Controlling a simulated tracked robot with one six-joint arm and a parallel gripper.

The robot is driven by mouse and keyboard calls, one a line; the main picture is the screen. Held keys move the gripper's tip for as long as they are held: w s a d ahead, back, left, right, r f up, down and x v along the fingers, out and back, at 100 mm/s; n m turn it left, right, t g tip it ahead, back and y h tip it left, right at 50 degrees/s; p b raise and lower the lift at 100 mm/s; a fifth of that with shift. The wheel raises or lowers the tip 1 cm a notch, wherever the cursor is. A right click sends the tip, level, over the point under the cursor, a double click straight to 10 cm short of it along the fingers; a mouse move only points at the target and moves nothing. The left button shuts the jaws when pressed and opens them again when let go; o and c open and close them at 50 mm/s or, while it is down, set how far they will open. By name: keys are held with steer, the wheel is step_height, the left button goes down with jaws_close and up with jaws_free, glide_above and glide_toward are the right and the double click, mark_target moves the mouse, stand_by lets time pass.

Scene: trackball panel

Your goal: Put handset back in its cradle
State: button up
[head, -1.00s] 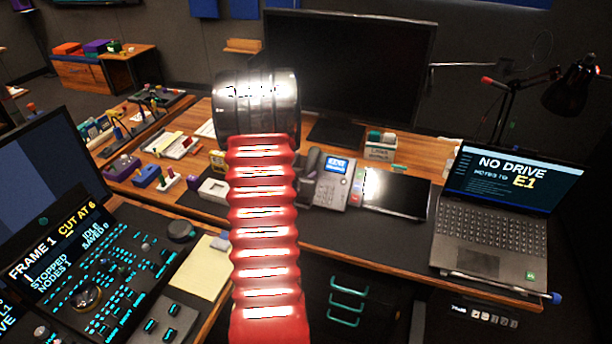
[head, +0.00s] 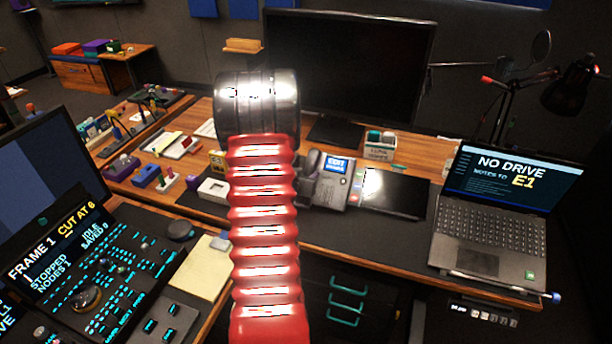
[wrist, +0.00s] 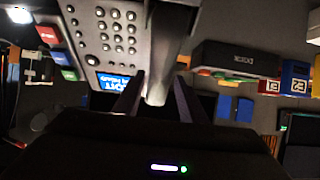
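The desk phone (head: 337,166) stands on the desk just right of my red arm in the head view, with a lit blue screen. The grey handset (head: 311,162) shows at the phone's left side, partly hidden by my arm. In the wrist view the phone's keypad (wrist: 112,28) is upside down at the upper left. The handset (wrist: 168,45) runs down beside it between the two dark fingers of my gripper (wrist: 160,82). The fingertips lie close against both sides of the handset. Whether it rests in the cradle is not clear.
A dark tablet (head: 395,193) lies right of the phone, with an open laptop (head: 490,235) beyond it. A large monitor (head: 350,65) stands behind. A small white box (head: 213,190) sits left of my arm. A control panel (head: 110,275) fills the lower left.

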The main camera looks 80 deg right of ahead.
steer(key=shift+o, duration=1.1)
steer(key=v, duration=1.3)
steer(key=shift+a+r, duration=0.2)
steer(key=shift+a, duration=0.15)
